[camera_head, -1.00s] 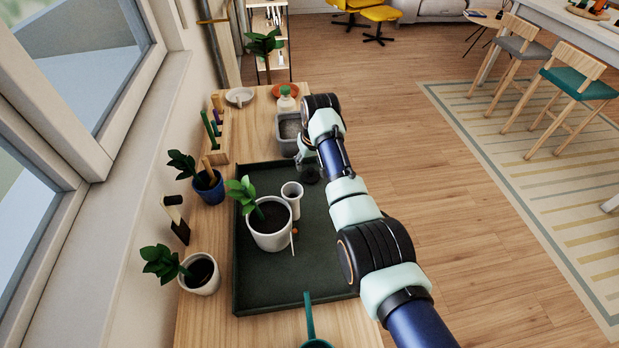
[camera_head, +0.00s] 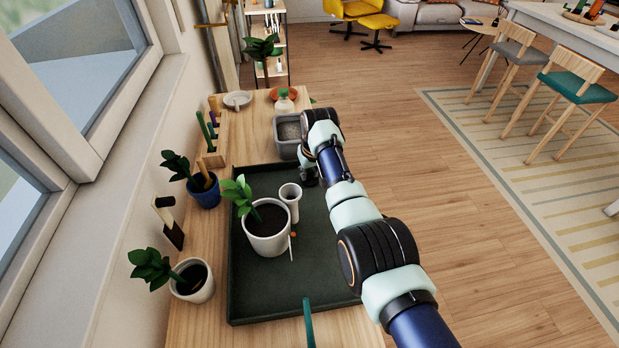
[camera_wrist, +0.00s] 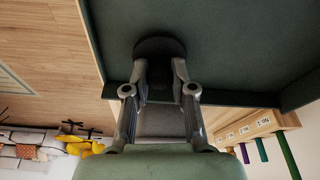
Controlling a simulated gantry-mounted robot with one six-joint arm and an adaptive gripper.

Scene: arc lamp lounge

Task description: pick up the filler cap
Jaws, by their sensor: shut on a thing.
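The filler cap (camera_wrist: 160,47) is a dark round disc between the fingertips of my gripper (camera_wrist: 160,78) in the wrist view. The fingers are shut on it, over the dark green tray. In the head view my gripper (camera_head: 308,176) is at the tray's far right part, mostly hidden by my own arm. The cap cannot be made out clearly there. Whether the cap touches the tray is hard to tell.
The dark green tray (camera_head: 250,300) holds a white pot with a plant (camera_head: 268,240) and a white cup (camera_head: 291,200). A grey bin (camera_head: 284,142) stands just beyond the tray. A blue pot (camera_head: 205,193) and a white pot (camera_head: 196,285) line the window side.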

